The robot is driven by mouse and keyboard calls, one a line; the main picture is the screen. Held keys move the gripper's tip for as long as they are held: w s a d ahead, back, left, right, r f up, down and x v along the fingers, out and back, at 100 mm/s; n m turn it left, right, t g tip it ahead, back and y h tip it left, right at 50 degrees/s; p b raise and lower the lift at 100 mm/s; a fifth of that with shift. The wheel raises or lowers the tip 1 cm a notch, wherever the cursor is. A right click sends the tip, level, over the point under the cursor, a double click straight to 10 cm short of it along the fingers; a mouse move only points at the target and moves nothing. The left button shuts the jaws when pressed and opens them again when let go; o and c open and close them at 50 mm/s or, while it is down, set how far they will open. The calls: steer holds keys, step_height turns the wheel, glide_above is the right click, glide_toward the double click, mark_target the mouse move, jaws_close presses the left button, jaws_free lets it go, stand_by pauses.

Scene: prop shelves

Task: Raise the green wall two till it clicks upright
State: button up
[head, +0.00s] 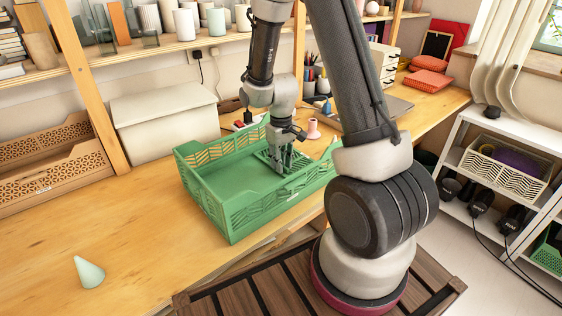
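The green folding crate (235,228) sits near the front edge of the wooden table. Its front lattice wall, left end wall (199,208) and back lattice wall (212,152) stand up. A green slatted panel (264,156) shows tilted beside my gripper, inside the right part of the crate; it looks like a wall that is not upright. My gripper (281,170) points down into the crate at this panel. Its fingers are small and dark against the green, so I cannot tell their opening or whether they touch the panel. My arm hides part of the crate's right end.
A brown crate (50,172) and a lidded white box (165,125) stand behind. A pink spool (313,129) is just behind the crate.

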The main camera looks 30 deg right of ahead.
jaws_close()
